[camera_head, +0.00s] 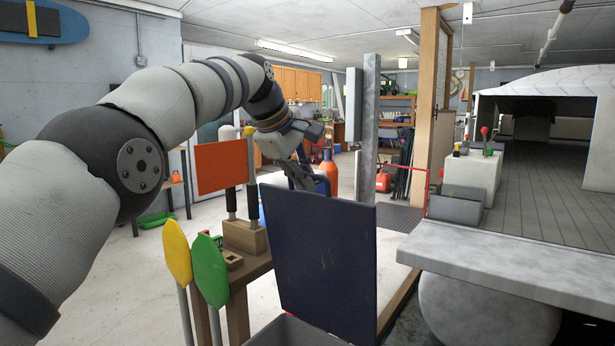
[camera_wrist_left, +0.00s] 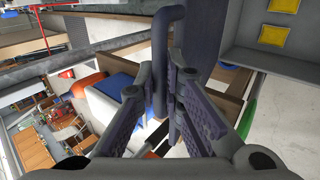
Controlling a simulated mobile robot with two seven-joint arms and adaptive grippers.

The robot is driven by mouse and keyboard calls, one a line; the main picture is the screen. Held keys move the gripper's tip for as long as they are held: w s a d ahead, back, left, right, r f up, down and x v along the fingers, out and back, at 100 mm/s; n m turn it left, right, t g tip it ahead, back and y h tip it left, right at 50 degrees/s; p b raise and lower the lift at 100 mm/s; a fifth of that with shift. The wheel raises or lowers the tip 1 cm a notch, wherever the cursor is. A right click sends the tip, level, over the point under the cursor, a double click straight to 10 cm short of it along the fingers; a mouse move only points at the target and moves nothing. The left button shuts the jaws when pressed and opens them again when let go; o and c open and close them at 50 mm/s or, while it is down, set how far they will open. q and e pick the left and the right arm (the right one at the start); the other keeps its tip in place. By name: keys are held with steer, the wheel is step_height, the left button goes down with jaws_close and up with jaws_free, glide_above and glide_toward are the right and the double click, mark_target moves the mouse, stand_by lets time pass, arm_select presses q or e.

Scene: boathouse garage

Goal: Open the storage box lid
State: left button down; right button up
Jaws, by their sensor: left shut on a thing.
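The storage box lid (camera_head: 325,260) is a dark blue panel standing nearly upright in the head view. The grey storage box (camera_head: 285,332) shows only as a bit of rim below it, cut off by the bottom edge. My left gripper (camera_head: 303,180) is behind the lid's top edge, its fingertips partly hidden. In the left wrist view my left gripper (camera_wrist_left: 172,75) is closed around a dark bent bar, apparently the lid's handle (camera_wrist_left: 160,60). A grey box interior (camera_wrist_left: 245,30) with yellow squares shows at upper right there. My right gripper is not in view.
A wooden stand (camera_head: 245,237) with an orange panel (camera_head: 220,168) is left of the lid. Yellow (camera_head: 177,250) and green (camera_head: 209,268) paddles stand in front of it. A grey boat-like structure (camera_head: 520,265) fills the right. Open floor (camera_head: 135,270) lies at left.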

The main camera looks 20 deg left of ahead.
arm_select(q)
steer(key=shift+f, duration=0.1)
steer(key=c, duration=1.7)
jaws_free()
steer(key=v, duration=1.2)
